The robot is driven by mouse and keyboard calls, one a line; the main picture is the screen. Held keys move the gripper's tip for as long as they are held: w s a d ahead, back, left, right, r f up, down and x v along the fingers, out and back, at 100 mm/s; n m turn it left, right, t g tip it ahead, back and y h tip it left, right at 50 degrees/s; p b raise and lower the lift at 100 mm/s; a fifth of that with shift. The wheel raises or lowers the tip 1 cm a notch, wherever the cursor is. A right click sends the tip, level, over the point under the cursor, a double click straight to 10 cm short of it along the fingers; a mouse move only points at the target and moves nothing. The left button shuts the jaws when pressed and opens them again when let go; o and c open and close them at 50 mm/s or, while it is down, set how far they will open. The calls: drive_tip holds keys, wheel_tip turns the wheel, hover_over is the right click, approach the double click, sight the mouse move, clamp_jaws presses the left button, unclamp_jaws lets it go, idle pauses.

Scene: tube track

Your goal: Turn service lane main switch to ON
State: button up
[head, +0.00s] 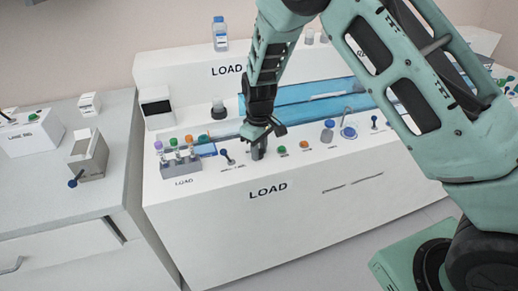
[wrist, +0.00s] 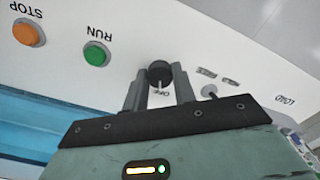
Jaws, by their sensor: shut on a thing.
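A round black knob (wrist: 160,72) stands on the white panel in the wrist view. A light pointer line on it runs toward an upside-down OFF label. My gripper (wrist: 157,88) is shut on this knob, one finger on each side. In the head view my gripper (head: 258,150) points down at the front strip of the white LOAD console (head: 215,235) and hides the knob. I see no readable service lane label beside the knob; the panel reads LOAD.
A green RUN button (wrist: 96,54) and an orange STOP button (wrist: 28,33) sit beside the knob. On its other side is a small lever (wrist: 209,92), blue-tipped in the head view (head: 226,156). A tube rack (head: 181,166) stands left of my gripper.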

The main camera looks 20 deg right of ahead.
drive_tip(key=shift+r, duration=0.1)
drive_tip(key=m+p, duration=0.2)
drive_tip(key=m, duration=0.1)
drive_tip(key=shift+m, duration=0.4)
drive_tip(key=m+p, duration=0.1)
drive_tip(key=m, duration=0.3)
drive_tip(key=shift+m+p, duration=0.35)
drive_tip(key=shift+m, duration=0.05)
drive_tip(key=o, duration=1)
wheel_tip(320, 180, up, 17)
drive_tip(key=shift+r+b, duration=0.15)
drive_tip(key=shift+b, duration=0.2)
